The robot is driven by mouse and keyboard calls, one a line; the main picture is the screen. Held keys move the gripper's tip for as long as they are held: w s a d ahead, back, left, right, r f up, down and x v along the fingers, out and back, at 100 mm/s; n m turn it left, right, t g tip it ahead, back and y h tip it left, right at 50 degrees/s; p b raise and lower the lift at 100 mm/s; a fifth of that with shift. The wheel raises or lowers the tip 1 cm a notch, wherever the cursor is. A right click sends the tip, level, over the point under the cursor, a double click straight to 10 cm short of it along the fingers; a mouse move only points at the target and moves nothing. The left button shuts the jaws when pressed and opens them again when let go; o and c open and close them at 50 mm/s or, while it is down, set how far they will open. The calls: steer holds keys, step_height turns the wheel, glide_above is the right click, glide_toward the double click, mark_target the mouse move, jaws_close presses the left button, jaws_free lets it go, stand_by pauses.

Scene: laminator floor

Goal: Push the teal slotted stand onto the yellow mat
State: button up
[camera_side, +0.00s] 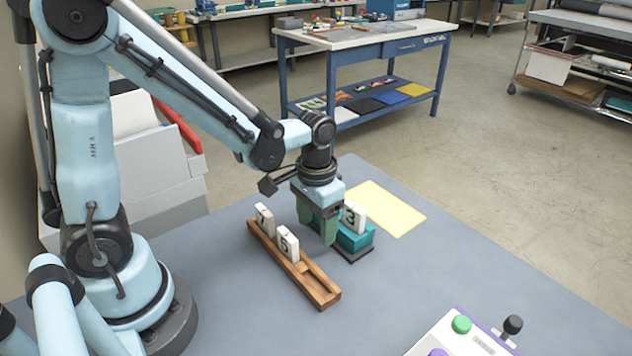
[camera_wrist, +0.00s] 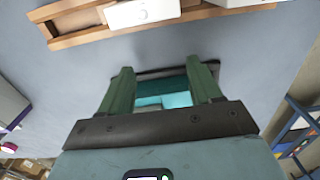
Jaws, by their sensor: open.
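The teal slotted stand (camera_side: 357,240) sits upright on the grey table, on a dark base, with a white tile (camera_side: 354,217) marked 3 standing in it. The yellow mat (camera_side: 388,208) lies flat just behind the stand; the stand is off it, on the near side. My gripper (camera_side: 317,230) has two green fingers, spread apart, low at the left side of the stand. In the wrist view the teal stand (camera_wrist: 165,87) shows between the open fingers (camera_wrist: 160,68), partly hidden by them and the palm. I cannot tell whether a finger touches it.
A wooden rack (camera_side: 322,291) with two white tiles, marked 7 and 5 (camera_side: 286,245), stands close to the left of my gripper. A control box (camera_side: 462,338) with a green button and a black knob is at the front right. The table right of the stand is clear.

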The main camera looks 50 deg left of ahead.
mark_target(316, 244)
steer(key=shift+f, duration=1.65)
steer(key=shift+r, duration=0.7)
steer(key=shift+w, duration=0.1)
stand_by(0.4)
steer(key=shift+w, duration=1.15)
steer(key=shift+w, duration=0.15)
steer(key=shift+w, duration=1.15)
steer(key=shift+w, duration=1.25)
